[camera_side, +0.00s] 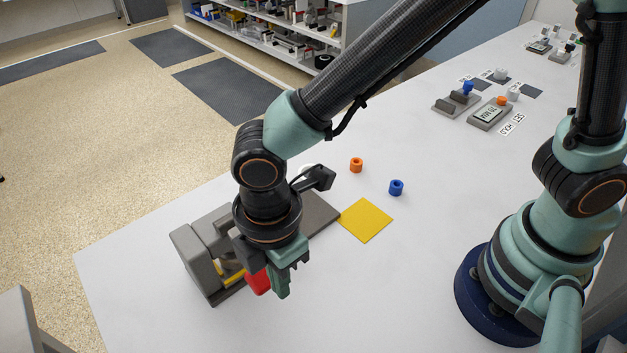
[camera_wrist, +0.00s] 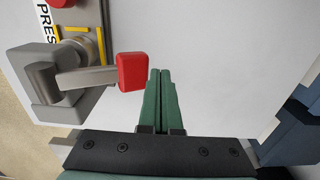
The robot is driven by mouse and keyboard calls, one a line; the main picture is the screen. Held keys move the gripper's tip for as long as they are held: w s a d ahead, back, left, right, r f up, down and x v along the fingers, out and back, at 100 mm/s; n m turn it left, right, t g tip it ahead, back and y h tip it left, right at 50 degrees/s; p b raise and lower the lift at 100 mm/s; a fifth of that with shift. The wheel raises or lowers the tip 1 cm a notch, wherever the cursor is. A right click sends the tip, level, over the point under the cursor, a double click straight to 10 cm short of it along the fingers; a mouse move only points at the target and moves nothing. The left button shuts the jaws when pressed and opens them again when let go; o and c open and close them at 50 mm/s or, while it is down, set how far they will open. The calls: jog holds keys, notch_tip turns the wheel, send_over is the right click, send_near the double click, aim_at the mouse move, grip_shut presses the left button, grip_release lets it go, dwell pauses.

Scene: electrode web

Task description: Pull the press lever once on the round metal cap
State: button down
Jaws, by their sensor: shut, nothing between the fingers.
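The grey press (camera_side: 195,262) stands near the table's left front edge; it also fills the upper left of the wrist view (camera_wrist: 45,85). Its lever (camera_wrist: 85,79) is a metal bar ending in a red grip (camera_wrist: 133,71). In the side view the red grip (camera_side: 259,281) is partly hidden by my gripper (camera_side: 283,293). In the wrist view my gripper (camera_wrist: 160,72) is shut and empty, just right of the red grip; I cannot tell whether they touch. A round metal part (camera_wrist: 97,45) shows between yellow strips behind the lever; I cannot tell if it is the cap.
A yellow square (camera_side: 365,220) lies beside a grey plate (camera_side: 321,214). Control boxes (camera_side: 488,115) sit farther back.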

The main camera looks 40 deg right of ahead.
jog(key=s+r, duration=0.7)
jog(key=r, duration=0.1)
jog(key=shift+r, duration=0.25)
jog(key=w+d+r+m+t, duration=0.2)
jog(key=w+d+m, duration=0.2)
jog(key=d, duration=0.6)
jog(key=w+d+r+m+t, duration=0.1)
jog(key=w+d+m, duration=0.3)
jog(key=d+m, duration=0.4)
jog(key=w+d+r+m+t, duration=0.2)
jog(key=w+d+r+m, duration=0.2)
jog(key=d, duration=0.8)
jog(key=shift+w+m+t, duration=0.3)
jog(key=shift+m, duration=0.7)
